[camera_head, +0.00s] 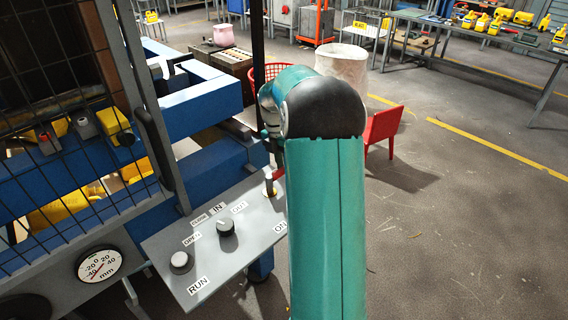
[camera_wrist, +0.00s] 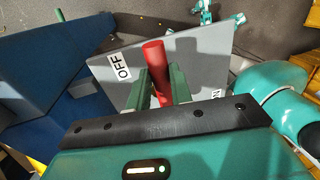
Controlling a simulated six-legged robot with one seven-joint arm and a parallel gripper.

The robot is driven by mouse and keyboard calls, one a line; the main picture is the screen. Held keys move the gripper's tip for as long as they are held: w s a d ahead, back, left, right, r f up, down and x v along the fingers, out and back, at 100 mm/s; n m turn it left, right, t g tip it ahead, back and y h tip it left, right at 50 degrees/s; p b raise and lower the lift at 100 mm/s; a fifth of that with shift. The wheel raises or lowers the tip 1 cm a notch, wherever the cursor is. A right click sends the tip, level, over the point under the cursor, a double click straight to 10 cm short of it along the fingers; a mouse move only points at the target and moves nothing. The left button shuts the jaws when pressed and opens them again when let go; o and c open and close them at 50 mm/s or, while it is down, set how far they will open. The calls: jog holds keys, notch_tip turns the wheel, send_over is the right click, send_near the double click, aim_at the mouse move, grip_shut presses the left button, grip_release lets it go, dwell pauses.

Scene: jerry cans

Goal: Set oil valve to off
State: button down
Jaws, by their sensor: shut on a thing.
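A red handle (camera_wrist: 154,55), which looks like the oil valve's lever, rises from a grey panel in the wrist view. My gripper (camera_wrist: 161,88) is shut on it, with one green finger on each side. The white OFF label (camera_wrist: 121,68) lies on the panel to the left of the handle. An ON label (camera_head: 280,227) shows there at the panel's right edge, beside my arm.
A mesh guard and blue frame (camera_head: 210,98) stand at the left. A red chair (camera_head: 383,128) stands on open floor beyond my arm.

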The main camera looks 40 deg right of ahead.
jog(key=c, duration=1.3)
grip_release()
jog(key=shift+w+a, duration=0.15)
jog(key=shift+o, duration=0.2)
notch_tip(320, 180, up, 14)
jog(key=w, duration=0.2)
jog(key=shift+w+f, duration=0.2)
jog(key=shift+w, duration=0.05)
